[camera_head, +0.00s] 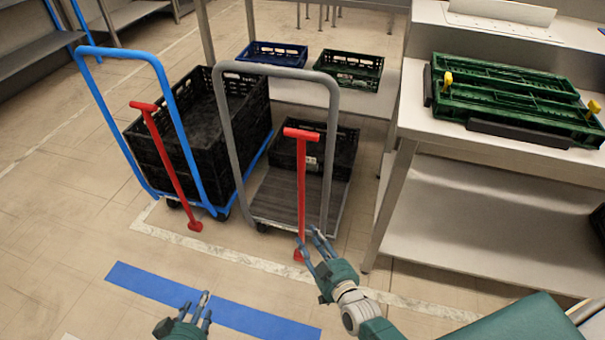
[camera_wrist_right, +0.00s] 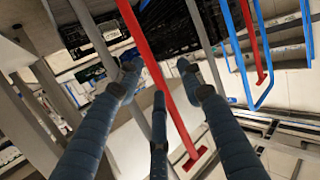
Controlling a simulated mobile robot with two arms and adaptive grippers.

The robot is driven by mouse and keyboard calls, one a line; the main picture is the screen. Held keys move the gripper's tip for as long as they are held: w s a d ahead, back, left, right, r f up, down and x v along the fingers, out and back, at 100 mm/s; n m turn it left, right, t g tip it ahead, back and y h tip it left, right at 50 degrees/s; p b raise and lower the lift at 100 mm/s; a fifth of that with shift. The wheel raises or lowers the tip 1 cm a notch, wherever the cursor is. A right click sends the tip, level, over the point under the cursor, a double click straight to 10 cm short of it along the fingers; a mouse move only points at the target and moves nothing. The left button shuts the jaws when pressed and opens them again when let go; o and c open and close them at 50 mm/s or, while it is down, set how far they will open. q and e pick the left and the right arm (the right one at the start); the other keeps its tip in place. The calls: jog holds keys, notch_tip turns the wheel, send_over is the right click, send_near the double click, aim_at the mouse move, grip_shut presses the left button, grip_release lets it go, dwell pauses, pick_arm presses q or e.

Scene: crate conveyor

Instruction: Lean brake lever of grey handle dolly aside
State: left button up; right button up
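The grey handle dolly (camera_head: 224,115) stands mid-scene with a black crate at its back. Its red brake lever (camera_head: 302,185) stands nearly upright in front of the deck, T-grip at the top. My right gripper (camera_head: 316,244) is open at the lower part of this lever. In the right wrist view the red lever (camera_wrist_right: 150,55) passes between the spread fingers (camera_wrist_right: 157,78); contact cannot be told. My left gripper (camera_head: 198,302) is open and empty above the floor at the bottom.
A blue handle dolly (camera_head: 165,90) with black crates and its own red lever (camera_head: 167,165) stands at the left. A metal table (camera_head: 425,120) with green crates (camera_head: 510,85) stands at the right. Blue tape (camera_head: 215,303) marks open floor in front.

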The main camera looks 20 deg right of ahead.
jog(key=w+r+t+b, duration=0.4)
jog(key=w+r+b, duration=0.1)
jog(key=r, duration=0.4)
jog(key=m+t+h+b, duration=0.2)
jog(key=t+b, duration=0.1)
send_near(305, 152)
jog(key=b+x, duration=0.1)
jog(key=x, duration=0.8)
jog(key=shift+w+r, duration=0.1)
jog(key=shift+w, duration=0.3)
jog(key=shift+w+r, duration=0.25)
jog(key=shift+w, duration=0.35)
pick_arm(q)
notch_tip(305, 152, up, 29)
jog(key=w+d+t+h, duration=0.2)
jog(key=t, duration=0.7)
jog(key=shift+w+d+f+t+h, duration=0.15)
jog(key=shift+w+t+h, duration=0.15)
jog(key=shift+w+h, duration=0.1)
pick_arm(e)
grip_shut()
